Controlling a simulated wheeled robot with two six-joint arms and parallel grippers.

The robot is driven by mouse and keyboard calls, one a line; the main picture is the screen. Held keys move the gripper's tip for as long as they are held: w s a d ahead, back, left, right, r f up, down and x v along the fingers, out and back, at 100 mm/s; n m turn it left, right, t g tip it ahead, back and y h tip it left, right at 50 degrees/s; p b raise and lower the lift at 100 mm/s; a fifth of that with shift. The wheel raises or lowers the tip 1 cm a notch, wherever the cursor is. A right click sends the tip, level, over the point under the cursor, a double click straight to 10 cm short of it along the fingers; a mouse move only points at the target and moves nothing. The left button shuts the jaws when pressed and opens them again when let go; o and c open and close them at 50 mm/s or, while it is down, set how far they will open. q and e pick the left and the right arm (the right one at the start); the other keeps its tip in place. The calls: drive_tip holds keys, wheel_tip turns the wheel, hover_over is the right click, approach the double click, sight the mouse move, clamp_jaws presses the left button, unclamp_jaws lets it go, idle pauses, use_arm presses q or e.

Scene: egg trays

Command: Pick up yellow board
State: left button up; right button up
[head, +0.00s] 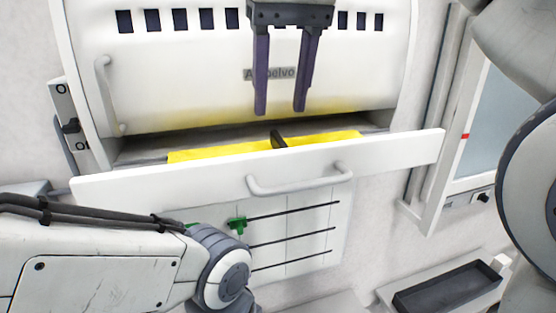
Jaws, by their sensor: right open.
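The yellow board (215,154) lies in the pulled-out drawer of the white machine. Only a strip of it shows above the drawer front (400,149); its near part is hidden behind that front. A small dark upright piece (278,139) stands at the middle of the board. My right gripper (281,110) comes down from the top of the picture with its two purple fingers apart and empty. In the picture its tips are just above the dark piece and the board, not visibly touching either. My left arm crosses the lower left, and its gripper is out of view.
The machine's curved white cover (180,75) rises behind the gripper. Below the drawer is a panel with slots and a green knob (237,226). A dark tray (445,287) is at the lower right.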

sight(280, 138)
drive_tip(key=shift+s+d+b+x, duration=0.1)
drive_tip(key=shift+b+x, duration=0.05)
drive_tip(key=shift+x, duration=1.3)
drive_tip(key=shift+s+d+b+x, duration=0.15)
drive_tip(key=shift+x, duration=1.25)
drive_tip(key=shift+f, duration=0.1)
clamp_jaws()
